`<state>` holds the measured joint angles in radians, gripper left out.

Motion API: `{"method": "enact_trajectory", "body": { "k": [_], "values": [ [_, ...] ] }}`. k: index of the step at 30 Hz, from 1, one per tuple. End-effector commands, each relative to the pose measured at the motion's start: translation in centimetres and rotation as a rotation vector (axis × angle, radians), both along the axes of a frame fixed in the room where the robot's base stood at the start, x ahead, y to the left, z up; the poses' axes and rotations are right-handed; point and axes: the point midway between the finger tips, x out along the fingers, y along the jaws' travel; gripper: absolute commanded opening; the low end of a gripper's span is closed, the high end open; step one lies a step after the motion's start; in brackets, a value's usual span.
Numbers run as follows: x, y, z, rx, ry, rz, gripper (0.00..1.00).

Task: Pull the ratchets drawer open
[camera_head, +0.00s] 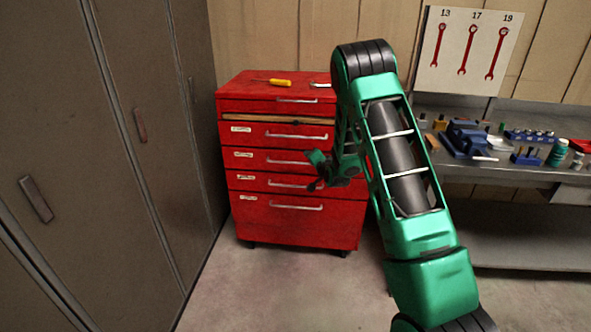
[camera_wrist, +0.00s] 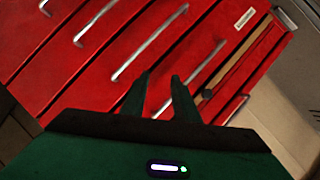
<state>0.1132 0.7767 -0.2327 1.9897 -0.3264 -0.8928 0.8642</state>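A red tool cabinet (camera_head: 300,235) has several shut drawers with silver bar handles. Small pale labels sit at the left of most drawers; their words are too small to read, so I cannot tell which is the ratchets drawer. My gripper (camera_head: 314,171) is in front of the middle drawers, its two fingers spread. In the wrist view my gripper (camera_wrist: 162,75) is open and empty, tilted against the drawer fronts. The handle one drawer lower (camera_wrist: 150,42) lies just beyond the fingertips. Contact cannot be told.
A yellow-handled tool (camera_head: 279,82) lies on the cabinet top. A wooden strip (camera_head: 265,118) runs below the top drawer. Grey lockers (camera_head: 150,90) stand at the left. A workbench (camera_head: 500,170) with tools is at the right. The floor before the cabinet is clear.

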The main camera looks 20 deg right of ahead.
Motion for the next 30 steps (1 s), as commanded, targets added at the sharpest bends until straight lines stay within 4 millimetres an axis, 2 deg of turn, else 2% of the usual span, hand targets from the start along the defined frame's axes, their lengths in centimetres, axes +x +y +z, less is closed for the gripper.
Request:
{"method": "enact_trajectory", "body": {
  "k": [1,7,15,19,23,26,30],
  "values": [
    [0.7,0.4,-1.5,0.03,-0.037,-0.002,0.28],
    [2.5,1.7,-5.5,0.174,-0.226,-0.016,0.28],
    [1.9,2.7,-10.3,0.36,-0.445,-0.03,0.28],
    [1.2,2.8,-11.4,0.411,-0.503,-0.034,0.28],
    [1.1,2.7,-11.7,0.431,-0.527,-0.037,0.28],
    [1.7,2.6,-11.6,0.432,-0.532,-0.038,0.28],
    [3.6,2.3,-11.1,0.432,-0.533,-0.038,0.28]
  ]
}}
